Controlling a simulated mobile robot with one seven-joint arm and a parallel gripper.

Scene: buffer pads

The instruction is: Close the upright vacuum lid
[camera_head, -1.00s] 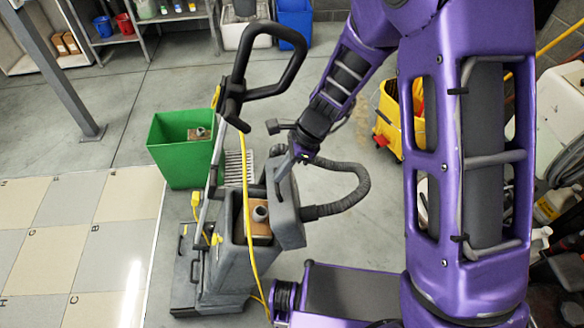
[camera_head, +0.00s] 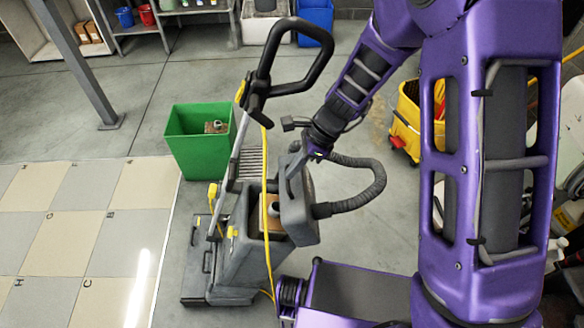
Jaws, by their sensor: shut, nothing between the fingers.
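The grey upright vacuum (camera_head: 240,240) stands on the floor left of my base, with a black loop handle at its top. Its lid (camera_head: 298,207) is swung open to the right of the body, and a ribbed black hose joins it. Part of a brown inside piece (camera_head: 270,213) shows in the opening between body and lid.
A green bin (camera_head: 200,150) stands behind the vacuum. A yellow cable (camera_head: 266,190) hangs down the vacuum's front. A yellow mop bucket (camera_head: 405,120) stands behind my arm. Checkered tiles (camera_head: 70,230) cover the floor at left, and grey floor lies open behind.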

